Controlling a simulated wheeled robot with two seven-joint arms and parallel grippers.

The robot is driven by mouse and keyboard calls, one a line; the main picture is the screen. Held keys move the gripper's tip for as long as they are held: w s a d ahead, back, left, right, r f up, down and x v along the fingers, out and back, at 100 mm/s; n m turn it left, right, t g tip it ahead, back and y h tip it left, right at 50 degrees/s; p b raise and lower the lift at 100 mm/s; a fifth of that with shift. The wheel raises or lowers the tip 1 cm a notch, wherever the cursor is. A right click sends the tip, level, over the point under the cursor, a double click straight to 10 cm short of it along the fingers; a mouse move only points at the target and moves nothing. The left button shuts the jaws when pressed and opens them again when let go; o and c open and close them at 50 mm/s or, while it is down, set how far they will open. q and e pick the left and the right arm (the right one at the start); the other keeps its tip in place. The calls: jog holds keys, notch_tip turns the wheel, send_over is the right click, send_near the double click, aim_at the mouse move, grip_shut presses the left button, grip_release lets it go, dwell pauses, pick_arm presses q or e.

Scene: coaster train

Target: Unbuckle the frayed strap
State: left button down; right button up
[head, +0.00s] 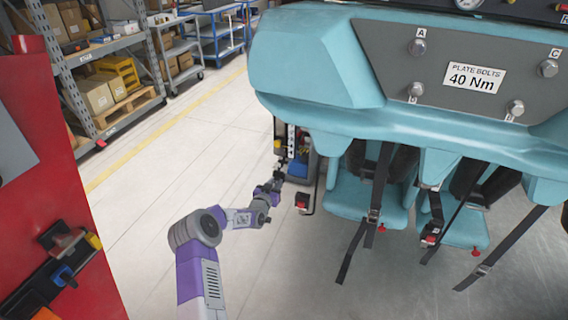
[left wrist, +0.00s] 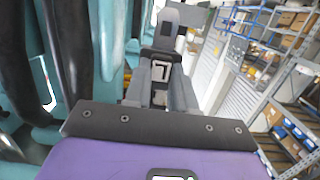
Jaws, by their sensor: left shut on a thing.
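My left gripper (head: 279,172) reaches in from the left, beside the left end of the teal seat row. It also shows in the left wrist view (left wrist: 161,62), shut on a dark grey piece (left wrist: 183,16) that sticks up past the fingertips. What this piece is cannot be made out. Black straps with metal buckles hang from the seats: one strap (head: 379,182) at the left seat, one (head: 437,208) in the middle, one (head: 500,248) at the right. I cannot tell which is frayed. My right gripper is not in view.
A small rack with blue and yellow items (head: 298,168) stands just past the left gripper. A red cabinet (head: 85,255) stands at the left. The teal train body (head: 305,60) overhangs the seats. Shelving (head: 110,70) is at the back left. Open floor (head: 150,190) lies between.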

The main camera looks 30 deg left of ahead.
pick_arm(q)
notch_tip(320, 180, down, 13)
jog(key=c, duration=1.4)
grip_release()
jog(key=shift+f, duration=0.35)
jog(key=o, duration=0.6)
jog(key=shift+c, duration=0.2)
jog(key=shift+s, duration=0.1)
jog(key=p+v, duration=0.4)
jog(key=v, duration=0.3)
jog(key=shift+s, duration=0.15)
jog(key=shift+r, duration=0.15)
